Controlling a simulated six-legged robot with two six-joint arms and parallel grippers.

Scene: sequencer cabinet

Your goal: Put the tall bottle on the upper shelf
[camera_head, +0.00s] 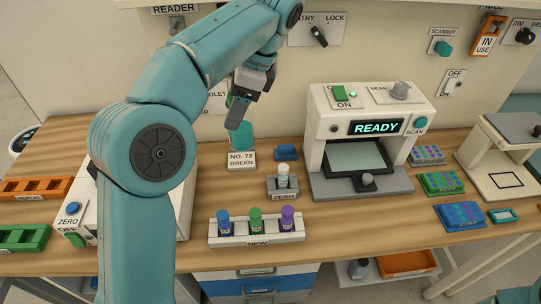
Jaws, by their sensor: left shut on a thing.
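The tall bottle (244,142) is a green, see-through bottle behind the white block marked NO. 72 GREEN. My left gripper (238,118) reaches down from above and is shut on it. The gripper hides much of the bottle, so I cannot tell whether its base touches the bench. A pale ledge (135,3) shows at the top edge of the picture; I cannot tell whether it is the upper shelf. My right gripper is not in view.
A white machine reading READY (375,127) stands right of the bottle. A ZERO holder with a vial (283,188) and a rack of several capped vials (256,229) stand in front. Coloured well plates (441,184) lie at right. My left arm covers the left-middle bench.

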